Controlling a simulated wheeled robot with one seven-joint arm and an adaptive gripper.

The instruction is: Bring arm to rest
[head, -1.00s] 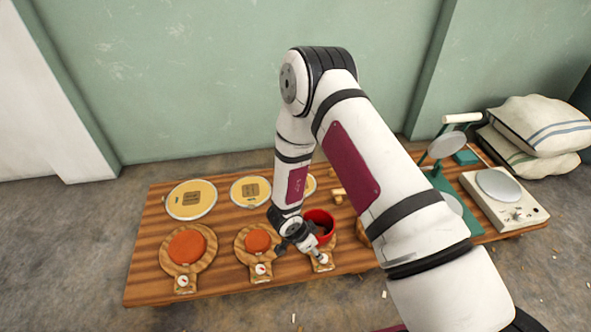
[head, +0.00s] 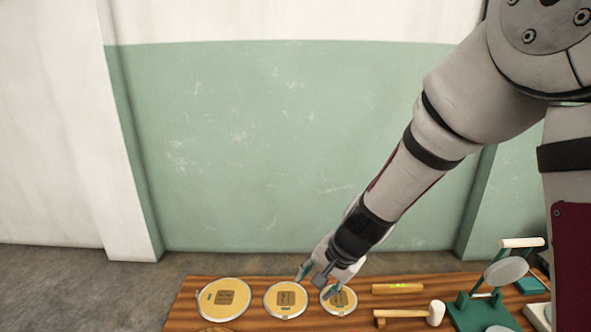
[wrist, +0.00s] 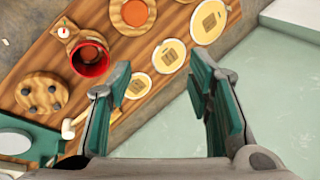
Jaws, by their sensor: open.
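My gripper (head: 318,284) is open and empty. In the head view its fingers hang in front of the two right-hand round yellow discs, and I cannot tell how high above the table they are. In the wrist view the two green-padded fingers of the gripper (wrist: 170,90) are spread apart with nothing between them. My arm reaches down from the upper right of the head view.
The wooden table (head: 250,317) holds yellow discs (head: 222,298), a mallet (head: 410,314), a level (head: 398,288) and a green press (head: 482,312). A red pot (wrist: 90,57) shows in the wrist view. A green wall (head: 270,150) stands behind.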

